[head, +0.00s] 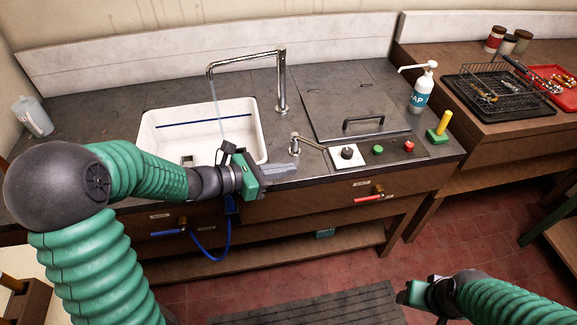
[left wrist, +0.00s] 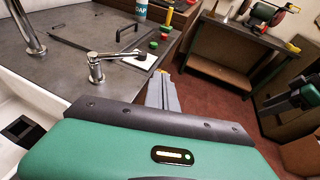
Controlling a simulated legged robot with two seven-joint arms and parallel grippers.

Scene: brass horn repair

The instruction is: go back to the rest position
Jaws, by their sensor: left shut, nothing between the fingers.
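My left gripper (head: 284,171) is shut and empty. In the head view it hangs over the front edge of the counter, just right of the white sink (head: 262,145). Its grey fingers also show together in the left wrist view (left wrist: 163,94), with the counter edge beside them. My right gripper (head: 418,293) is low at the bottom right, over the floor and away from the counter. Its fingers are too small and dark to read.
A short lever tap (head: 295,144) is close to my left gripper. A control panel (head: 347,157), soap bottle (head: 421,92) and wire basket (head: 497,93) are farther right.

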